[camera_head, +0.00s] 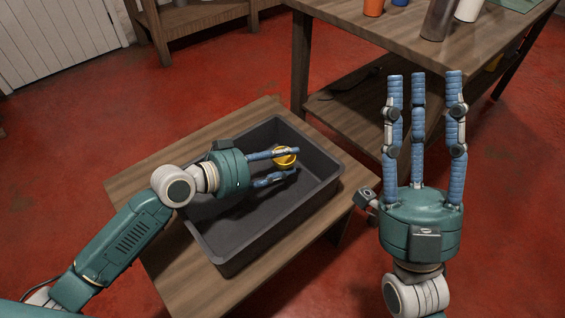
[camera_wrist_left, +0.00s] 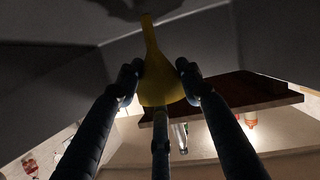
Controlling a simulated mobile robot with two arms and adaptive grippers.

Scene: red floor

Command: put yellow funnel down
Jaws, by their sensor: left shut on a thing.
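The yellow funnel (camera_head: 284,156) is held between the fingers of my left gripper (camera_head: 282,162), which is shut on it. They are over or inside the dark grey tray (camera_head: 235,262) on a low wooden table. In the left wrist view the funnel (camera_wrist_left: 160,80) sits between the fingers (camera_wrist_left: 158,85), its narrow spout pointing to the top of the picture, close to the grey tray surface. I cannot tell whether the spout touches the tray. My right gripper (camera_head: 425,78) is open and empty, fingers pointing up, to the right of the tray.
The low wooden table (camera_head: 135,187) has a narrow bare rim around the tray. A taller wooden workbench (camera_head: 390,30) stands behind, with an orange cup (camera_head: 374,7) and a dark bottle (camera_head: 438,20) on it. Red floor is clear at the right.

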